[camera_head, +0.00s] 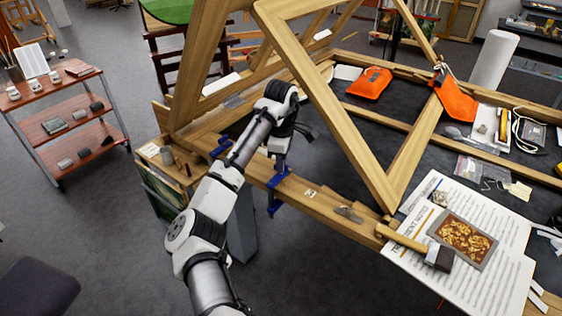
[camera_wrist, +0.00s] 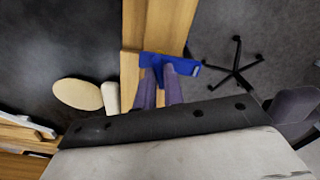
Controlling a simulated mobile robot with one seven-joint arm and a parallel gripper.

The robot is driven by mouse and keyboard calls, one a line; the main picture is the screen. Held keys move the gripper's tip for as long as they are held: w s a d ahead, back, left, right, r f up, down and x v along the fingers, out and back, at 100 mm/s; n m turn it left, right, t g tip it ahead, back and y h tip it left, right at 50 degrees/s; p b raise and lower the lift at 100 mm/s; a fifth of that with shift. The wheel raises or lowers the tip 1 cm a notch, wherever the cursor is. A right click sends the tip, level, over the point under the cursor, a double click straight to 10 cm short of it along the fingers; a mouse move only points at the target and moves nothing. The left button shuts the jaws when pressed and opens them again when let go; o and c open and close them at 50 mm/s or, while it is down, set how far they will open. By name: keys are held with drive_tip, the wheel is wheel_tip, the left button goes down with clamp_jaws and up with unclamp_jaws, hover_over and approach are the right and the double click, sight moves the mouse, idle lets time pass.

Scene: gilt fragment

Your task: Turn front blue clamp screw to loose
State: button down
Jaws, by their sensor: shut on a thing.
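The front blue clamp (camera_head: 278,181) is fixed on the front wooden rail of the bench, with its lower part hanging below the rail. In the wrist view the blue clamp (camera_wrist: 190,66) lies across a wooden beam. My gripper (camera_wrist: 160,73) is shut at the clamp, its two dark purple fingers close together. The part between the fingers, taken to be the clamp screw, is hidden by them. In the head view my arm comes down over the rail and my wrist is above the clamp. A second blue clamp (camera_head: 219,147) sits farther left, partly behind my arm.
A large wooden frame (camera_head: 335,115) stands over the bench close to my wrist. A hammer (camera_head: 438,257) and a gilt fragment (camera_head: 463,242) lie on papers at right. A wooden trolley (camera_head: 60,120) stands at left, with open floor between.

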drive_tip(key=n, duration=0.5)
drive_tip(key=shift+n, duration=0.3)
drive_tip(key=n, duration=0.5)
drive_tip(key=shift+n, duration=0.4)
drive_tip(key=shift+r, duration=0.1)
drive_tip(key=c, duration=1.5)
unclamp_jaws()
